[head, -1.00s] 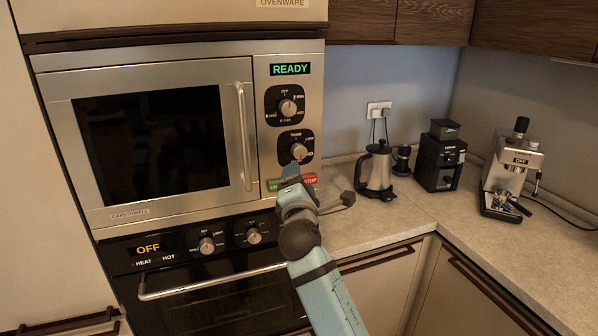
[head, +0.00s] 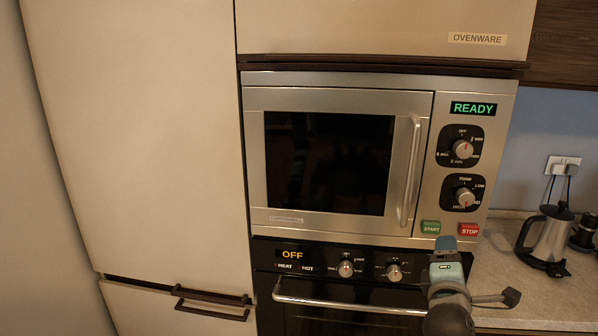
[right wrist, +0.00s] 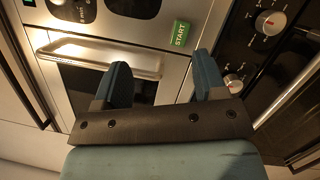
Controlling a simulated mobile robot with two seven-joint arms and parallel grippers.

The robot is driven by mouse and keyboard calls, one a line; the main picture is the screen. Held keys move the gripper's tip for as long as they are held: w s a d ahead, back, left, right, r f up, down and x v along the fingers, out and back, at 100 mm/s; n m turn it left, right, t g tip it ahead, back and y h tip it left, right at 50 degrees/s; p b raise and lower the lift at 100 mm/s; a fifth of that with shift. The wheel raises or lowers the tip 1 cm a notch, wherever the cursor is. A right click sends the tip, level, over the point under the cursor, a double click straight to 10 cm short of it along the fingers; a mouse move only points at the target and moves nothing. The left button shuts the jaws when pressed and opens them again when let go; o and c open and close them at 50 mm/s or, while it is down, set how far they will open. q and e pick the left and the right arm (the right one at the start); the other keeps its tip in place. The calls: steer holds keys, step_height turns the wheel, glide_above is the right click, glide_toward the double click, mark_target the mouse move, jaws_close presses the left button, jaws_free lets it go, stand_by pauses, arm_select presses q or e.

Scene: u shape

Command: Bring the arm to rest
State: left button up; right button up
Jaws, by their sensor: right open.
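My right gripper (head: 447,246) is at the lower right of the head view, in front of the oven below the microwave's control panel. In the right wrist view its two blue fingers (right wrist: 162,84) stand wide apart with nothing between them. The microwave (head: 343,94) is closed and its display (head: 473,108) reads READY. The green START button (head: 431,228) and red STOP button (head: 469,230) sit just above the gripper in the head view. My left gripper is in neither view.
The oven (head: 300,325) below shows OFF, and its long handle (head: 345,304) runs close to my right arm. A kettle (head: 549,240) stands on the counter (head: 505,262) at right. A tall plain cabinet (head: 150,140) fills the left side.

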steer(key=s+a+f+m+g+y+p, duration=0.1)
steer(key=s+a+f+m+y, duration=0.2)
steer(key=f, duration=0.4)
steer(key=s+a+f+m+g+y, duration=0.1)
steer(key=s+a+f+y, duration=0.25)
steer(key=f, duration=0.35)
steer(key=s+a+f+m+g+y+p, duration=0.15)
steer(key=s+f, duration=0.25)
steer(key=f, duration=0.4)
steer(key=s+a+f+m+g+y, duration=0.1)
steer(key=s+a+f+m+y, duration=0.1)
steer(key=s, duration=0.6)
steer(key=s+a+f+m+g+y, duration=0.1)
steer(key=s+a+f+m+y, duration=0.1)
steer(key=s+a+f+m, duration=0.2)
steer(key=s+f+m+p, duration=0.1)
steer(key=s+f+m, duration=0.1)
steer(key=s+f, duration=0.2)
steer(key=shift+s+f+g, duration=0.15)
steer(key=shift+f+g, duration=0.2)
steer(key=shift+f, duration=0.05)
steer(key=shift+a, duration=0.1)
steer(key=shift+a, duration=0.1)
